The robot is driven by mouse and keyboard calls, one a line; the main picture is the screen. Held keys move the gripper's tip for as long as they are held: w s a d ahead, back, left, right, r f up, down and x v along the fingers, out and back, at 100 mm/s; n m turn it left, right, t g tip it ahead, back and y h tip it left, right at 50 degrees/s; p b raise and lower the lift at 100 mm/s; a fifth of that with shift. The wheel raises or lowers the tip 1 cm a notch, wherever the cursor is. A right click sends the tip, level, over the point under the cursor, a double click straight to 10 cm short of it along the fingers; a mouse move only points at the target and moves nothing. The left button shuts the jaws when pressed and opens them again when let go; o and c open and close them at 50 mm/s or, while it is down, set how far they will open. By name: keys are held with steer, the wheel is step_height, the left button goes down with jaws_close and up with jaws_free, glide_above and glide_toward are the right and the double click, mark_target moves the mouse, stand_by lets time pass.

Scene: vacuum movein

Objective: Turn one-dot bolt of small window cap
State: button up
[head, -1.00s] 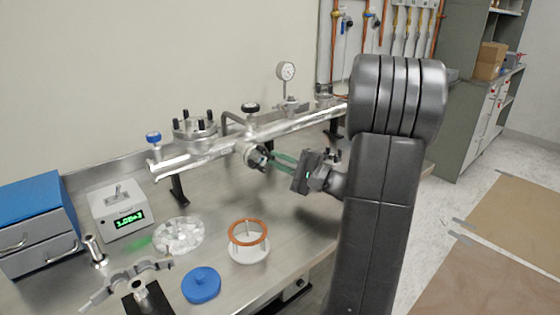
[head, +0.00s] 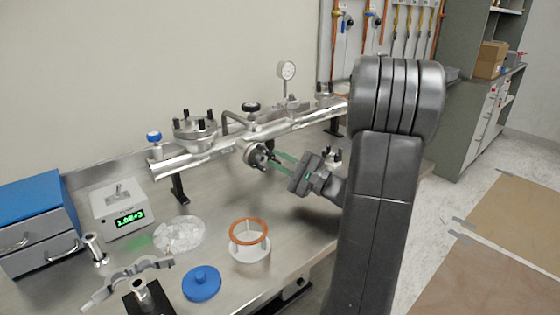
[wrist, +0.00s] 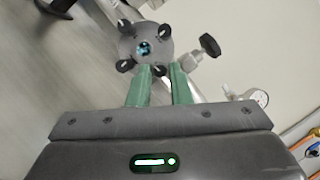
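The small window cap (head: 257,155) is a round metal flange on the near side of the silver pipe. It faces my gripper (head: 279,160). In the wrist view the cap (wrist: 140,42) shows a dark glass centre and several black bolt knobs around its rim, with small white marks too small to count as dots. My gripper's green fingers (wrist: 160,70) are apart, with their tips close to the cap's lower right bolt (wrist: 159,66). That bolt appears between the tips; I cannot tell whether either finger touches it.

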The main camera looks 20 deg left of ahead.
steer(key=shift+o, duration=1.3)
steer(key=v, duration=0.4)
steer(key=r+v, duration=0.1)
steer(key=v, duration=0.3)
steer(key=r+v, duration=0.1)
steer(key=v, duration=0.4)
steer(key=shift+s+d+r+p, duration=0.1)
steer(key=shift+d+r+p, duration=0.15)
steer(key=shift+p, duration=0.1)
steer(key=shift+d, duration=0.1)
